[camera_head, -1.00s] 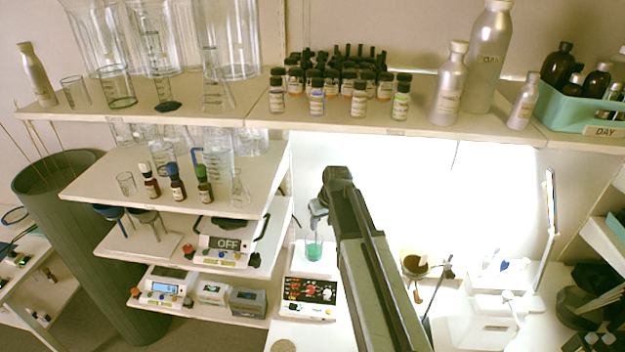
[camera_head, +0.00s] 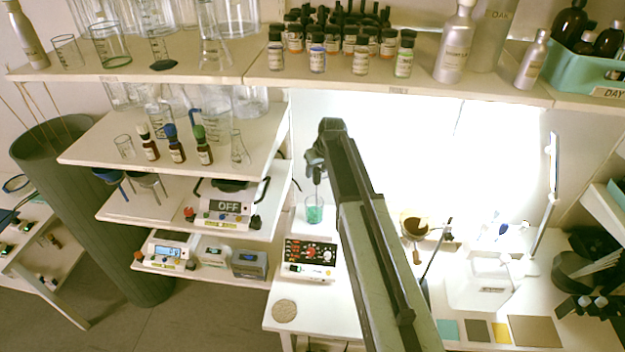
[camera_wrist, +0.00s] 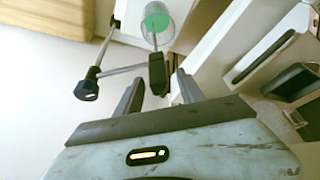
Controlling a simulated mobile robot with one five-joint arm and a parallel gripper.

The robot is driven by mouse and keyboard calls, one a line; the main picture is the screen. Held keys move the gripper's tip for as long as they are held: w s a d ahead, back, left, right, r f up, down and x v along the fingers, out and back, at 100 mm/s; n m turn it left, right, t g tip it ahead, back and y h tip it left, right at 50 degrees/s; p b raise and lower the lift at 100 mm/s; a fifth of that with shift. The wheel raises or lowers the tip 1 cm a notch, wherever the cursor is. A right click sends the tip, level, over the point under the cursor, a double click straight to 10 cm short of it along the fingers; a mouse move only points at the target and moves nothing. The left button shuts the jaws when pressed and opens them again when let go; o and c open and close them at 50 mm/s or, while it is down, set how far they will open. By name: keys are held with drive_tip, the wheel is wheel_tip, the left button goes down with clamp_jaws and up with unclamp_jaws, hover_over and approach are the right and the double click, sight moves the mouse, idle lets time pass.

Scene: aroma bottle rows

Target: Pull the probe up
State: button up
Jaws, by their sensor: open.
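The probe (camera_wrist: 158,75) has a dark block-like handle and a thin rod that reaches into a glass beaker (camera_wrist: 158,24) of green liquid in the wrist view. My gripper (camera_wrist: 159,84) is open, with one finger on each side of the handle's near end; gaps show on both sides. A thin metal arm with a black knob (camera_wrist: 87,90) runs beside the probe. In the head view the beaker (camera_head: 314,210) stands below my gripper (camera_head: 316,168) by the stirrer unit (camera_head: 311,258); the probe handle is hard to make out there.
A shelf (camera_head: 180,68) with bottles and glassware spans above my arm. Lower shelves (camera_head: 110,145) with bottles and instruments are close on the left. A brown-filled vessel (camera_head: 414,222) on a stand and a white box (camera_head: 480,285) stand on the bench to the right.

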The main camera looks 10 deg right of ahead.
drive_tip(key=shift+w+f, duration=0.1)
drive_tip(key=shift+f, duration=0.05)
clamp_jaws()
idle(1.4)
